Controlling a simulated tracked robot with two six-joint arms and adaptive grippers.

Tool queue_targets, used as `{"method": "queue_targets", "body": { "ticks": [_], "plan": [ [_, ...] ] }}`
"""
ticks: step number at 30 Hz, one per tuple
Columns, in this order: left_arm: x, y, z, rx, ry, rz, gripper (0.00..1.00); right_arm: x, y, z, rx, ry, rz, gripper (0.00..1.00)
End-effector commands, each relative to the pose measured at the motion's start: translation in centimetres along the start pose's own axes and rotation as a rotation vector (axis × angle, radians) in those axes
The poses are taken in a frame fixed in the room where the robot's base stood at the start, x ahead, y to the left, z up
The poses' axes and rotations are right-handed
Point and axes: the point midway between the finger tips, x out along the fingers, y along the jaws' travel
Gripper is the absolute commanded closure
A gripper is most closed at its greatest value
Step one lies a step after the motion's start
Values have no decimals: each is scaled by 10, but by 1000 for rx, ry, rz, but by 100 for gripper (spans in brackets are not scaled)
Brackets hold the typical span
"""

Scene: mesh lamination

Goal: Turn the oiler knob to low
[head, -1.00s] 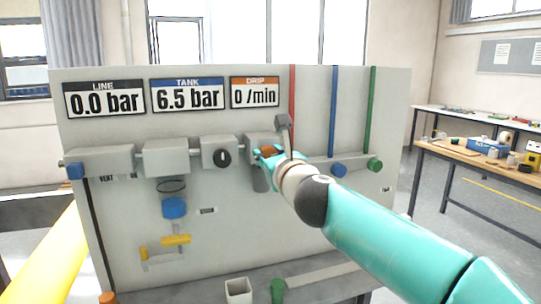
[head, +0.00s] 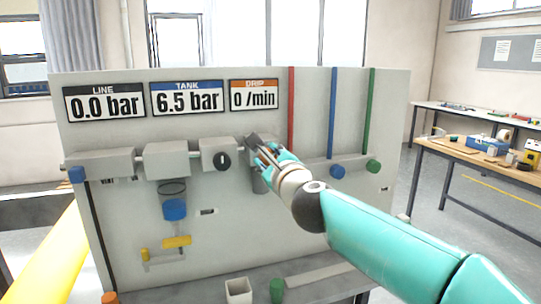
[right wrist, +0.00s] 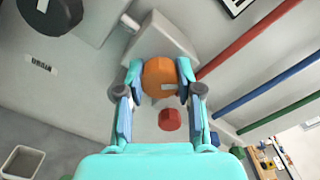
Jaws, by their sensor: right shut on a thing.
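The orange oiler knob (right wrist: 158,74) is round with a small pale mark and sits on a grey housing (right wrist: 160,42) on the panel. In the right wrist view my right gripper (right wrist: 159,68) has a finger on each side of it, shut on it. In the head view my right gripper (head: 264,152) covers the knob and the front of its housing. The orange DRIP display (head: 253,95) above reads 0 /min. The knob's scale cannot be read. My left gripper is not in view.
The LINE display (head: 104,104) reads 0.0 bar and the TANK display (head: 187,97) 6.5 bar. Red (head: 291,110), blue (head: 333,110) and green (head: 371,110) pipes are right. A red part (right wrist: 170,120) lies below the knob.

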Motion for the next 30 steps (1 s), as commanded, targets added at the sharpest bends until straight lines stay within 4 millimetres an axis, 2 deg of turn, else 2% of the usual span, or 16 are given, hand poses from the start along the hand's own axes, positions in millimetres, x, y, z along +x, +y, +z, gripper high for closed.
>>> {"method": "queue_targets", "body": {
  "ticks": [18,30],
  "plan": [
    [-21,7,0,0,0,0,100,0,2,1,-576,-2,5,100],
    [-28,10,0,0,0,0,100,0,5,0,-802,-3,8,100]
  ]
}}
